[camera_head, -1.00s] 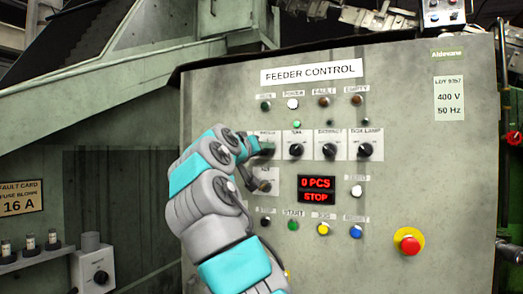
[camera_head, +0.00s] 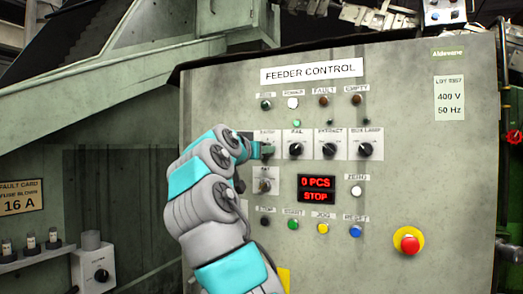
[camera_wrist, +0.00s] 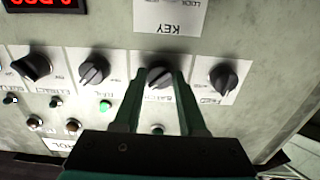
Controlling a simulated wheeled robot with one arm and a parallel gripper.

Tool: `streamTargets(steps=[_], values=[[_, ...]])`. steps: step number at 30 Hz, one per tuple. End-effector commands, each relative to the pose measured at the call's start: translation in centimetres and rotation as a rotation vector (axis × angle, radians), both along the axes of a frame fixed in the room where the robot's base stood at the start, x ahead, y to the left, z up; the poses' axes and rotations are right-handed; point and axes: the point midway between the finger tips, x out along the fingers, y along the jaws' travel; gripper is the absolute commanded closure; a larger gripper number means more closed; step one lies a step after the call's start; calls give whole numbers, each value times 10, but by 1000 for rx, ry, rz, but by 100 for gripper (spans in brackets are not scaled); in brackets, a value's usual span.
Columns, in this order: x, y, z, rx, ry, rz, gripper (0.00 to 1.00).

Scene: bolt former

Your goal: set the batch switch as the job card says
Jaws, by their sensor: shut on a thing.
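The batch switch is a black rotary knob (camera_wrist: 160,76) on a white plate in the upside-down wrist view. My gripper (camera_wrist: 160,84) has a green finger on each side of the knob and is shut on it. In the head view, my gripper (camera_head: 257,150) is at the left of the switch row, hiding part of the batch switch (camera_head: 268,150). The knob's pointer and scale are too small or covered to read. No job card is legible in these frames.
Similar knobs flank it: the rail switch (camera_head: 296,149) on one side, another knob (camera_wrist: 223,77) on the other. The key switch (camera_head: 265,186) is below. The display (camera_head: 316,189) reads 0 PCS, STOP. A red emergency button (camera_head: 407,241) is lower right.

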Motion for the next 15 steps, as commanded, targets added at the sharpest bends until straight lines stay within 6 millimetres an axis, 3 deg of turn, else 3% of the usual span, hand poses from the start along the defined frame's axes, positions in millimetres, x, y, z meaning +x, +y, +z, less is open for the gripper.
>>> streamTargets(steps=[6,7,15], values=[[1,0,-2,0,3,0,100],[1,0,-2,0,3,0,58],[0,0,-1,-1,1,0,29]])
